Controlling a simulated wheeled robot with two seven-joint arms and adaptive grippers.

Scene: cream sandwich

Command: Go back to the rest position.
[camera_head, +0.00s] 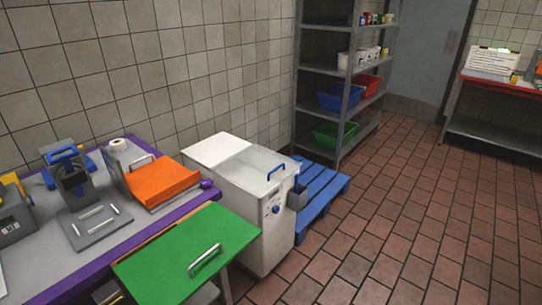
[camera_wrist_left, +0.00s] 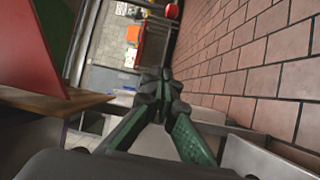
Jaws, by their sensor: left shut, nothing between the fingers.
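My left gripper (camera_wrist_left: 158,82) shows in the left wrist view, with its dark green-grey fingers closed together at the tips and nothing between them. It hangs in open space beside a wooden-edged table with a red board (camera_wrist_left: 40,50) at the left of that view. Neither gripper shows in the head view. My right gripper is in neither view.
In the head view, a green lid (camera_head: 188,258) with a metal handle, a white machine (camera_head: 262,215), an orange-topped device (camera_head: 162,180) and a purple-edged table (camera_head: 100,262) stand at left. A blue pallet (camera_head: 325,192) and shelving (camera_head: 338,72) stand behind. Tiled floor (camera_head: 400,215) at right is clear.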

